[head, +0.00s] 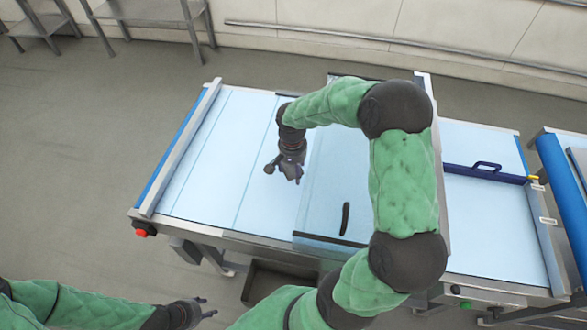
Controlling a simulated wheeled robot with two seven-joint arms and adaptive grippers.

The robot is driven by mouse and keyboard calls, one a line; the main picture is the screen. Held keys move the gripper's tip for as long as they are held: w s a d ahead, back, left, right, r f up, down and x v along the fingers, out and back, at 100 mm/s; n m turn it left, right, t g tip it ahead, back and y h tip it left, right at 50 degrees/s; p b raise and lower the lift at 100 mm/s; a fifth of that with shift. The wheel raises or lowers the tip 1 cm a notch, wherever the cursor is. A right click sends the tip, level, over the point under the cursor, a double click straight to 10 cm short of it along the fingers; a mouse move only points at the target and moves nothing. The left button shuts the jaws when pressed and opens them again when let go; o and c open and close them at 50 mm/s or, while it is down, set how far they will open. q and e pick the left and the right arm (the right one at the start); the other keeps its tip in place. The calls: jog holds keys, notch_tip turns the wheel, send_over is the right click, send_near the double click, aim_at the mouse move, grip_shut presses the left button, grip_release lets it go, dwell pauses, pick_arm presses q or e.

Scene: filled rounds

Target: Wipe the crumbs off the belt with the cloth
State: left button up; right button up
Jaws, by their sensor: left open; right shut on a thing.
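The belt (204,187) is a pale blue surface with thin cross lines, on a metal frame. My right gripper (287,175) is above the middle of the belt, pointing down, beside the clear cover. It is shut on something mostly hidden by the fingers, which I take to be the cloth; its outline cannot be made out. No cloth shows elsewhere. Crumbs cannot be made out on the belt. My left gripper (205,308) is open and empty at the bottom left, in front of the conveyor and away from the belt.
A clear cover with a black handle (345,218) spans the belt's middle, partly behind my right arm. A dark blue bar with a handle (487,167) lies across the right part. A red button (141,233) sits at the front left corner. Metal shelving (150,10) stands by the wall.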

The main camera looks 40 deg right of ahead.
jog(key=shift+r+p, duration=0.9)
jog(key=shift+r, duration=0.6)
